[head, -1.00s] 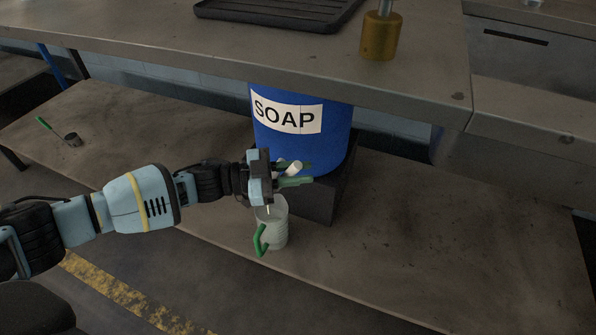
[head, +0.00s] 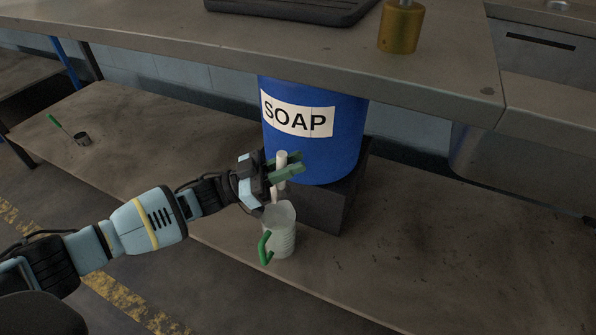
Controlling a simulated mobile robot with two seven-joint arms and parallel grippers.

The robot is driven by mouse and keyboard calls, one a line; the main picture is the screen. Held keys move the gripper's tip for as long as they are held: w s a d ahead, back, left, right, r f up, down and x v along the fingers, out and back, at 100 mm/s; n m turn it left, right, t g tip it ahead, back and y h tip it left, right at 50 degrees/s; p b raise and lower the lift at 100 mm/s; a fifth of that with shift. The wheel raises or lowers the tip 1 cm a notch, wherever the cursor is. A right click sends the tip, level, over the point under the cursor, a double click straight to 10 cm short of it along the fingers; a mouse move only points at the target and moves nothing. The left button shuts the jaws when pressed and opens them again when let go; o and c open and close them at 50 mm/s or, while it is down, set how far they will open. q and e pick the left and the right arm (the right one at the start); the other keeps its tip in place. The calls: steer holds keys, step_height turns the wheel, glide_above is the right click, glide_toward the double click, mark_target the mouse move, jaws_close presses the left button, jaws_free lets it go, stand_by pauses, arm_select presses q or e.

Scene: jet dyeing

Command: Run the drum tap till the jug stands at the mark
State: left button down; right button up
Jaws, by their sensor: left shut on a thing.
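The blue drum (head: 340,155) with a SOAP label stands under the bench on a dark block. The pale tap lever (head: 281,160) at its lower front points upward. My left gripper (head: 285,171), with green fingers, is shut on the lever. The jug (head: 281,238), whitish and translucent with a green handle, stands upright on the lower shelf below the tap. A narrow pale shape (head: 274,195) runs down towards the jug's mouth; I cannot tell whether it is spout or stream. The mark and the level in the jug cannot be made out. My right gripper is not in view.
A brass weight-like cylinder (head: 401,27) and a black tray (head: 290,8) are on the bench above. The lower shelf (head: 440,240) is clear at right.

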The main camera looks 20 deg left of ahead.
arm_select(q)
steer(key=shift+a+n+t, duration=0.3)
steer(key=shift+a+n, duration=0.05)
steer(key=shift+n, duration=0.05)
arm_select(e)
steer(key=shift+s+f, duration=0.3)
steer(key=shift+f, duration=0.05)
arm_select(q)
steer(key=shift+r+h, duration=0.1)
steer(key=shift+h, duration=0.2)
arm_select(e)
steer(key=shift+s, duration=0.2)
arm_select(q)
steer(key=c, duration=1.3)
jaws_free()
steer(key=shift+a, duration=0.1)
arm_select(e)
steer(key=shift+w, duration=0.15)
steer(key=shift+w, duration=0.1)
arm_select(q)
steer(key=shift+s+a+f, duration=0.1)
steer(key=shift+a+f, duration=0.1)
steer(key=v, duration=0.7)
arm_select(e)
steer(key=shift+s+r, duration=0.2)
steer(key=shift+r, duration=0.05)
